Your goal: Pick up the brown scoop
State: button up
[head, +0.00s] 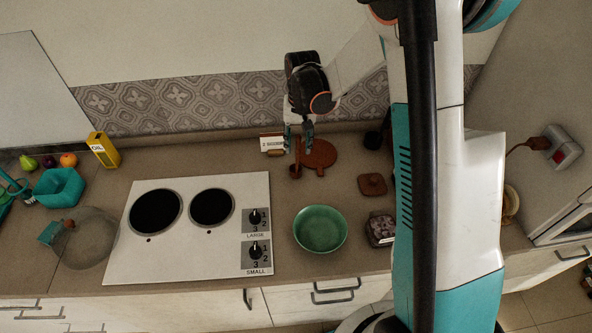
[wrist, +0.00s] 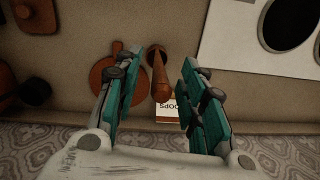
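The brown scoop (head: 296,170) is on the counter near the back wall, right of the stove. In the wrist view its handle (wrist: 159,82) shows between my two teal fingers. My gripper (head: 299,145) is above and behind the scoop in the head view, fingers pointing down. In the wrist view my gripper (wrist: 163,72) is open, with a clear gap on both sides of the handle. Neither finger appears to touch the scoop. The fingers partly cover the scoop's upper part in the head view.
A round brown board (head: 322,154) lies close right of the scoop. A small sign (head: 271,144) stands to its left by the tiled wall. A green bowl (head: 320,229), a square brown object (head: 372,184) and the stove (head: 186,245) are nearby. Bare counter lies in front.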

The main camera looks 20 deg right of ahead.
aim_at(297, 156)
jog(key=shift+f, duration=1.15)
grip_shut()
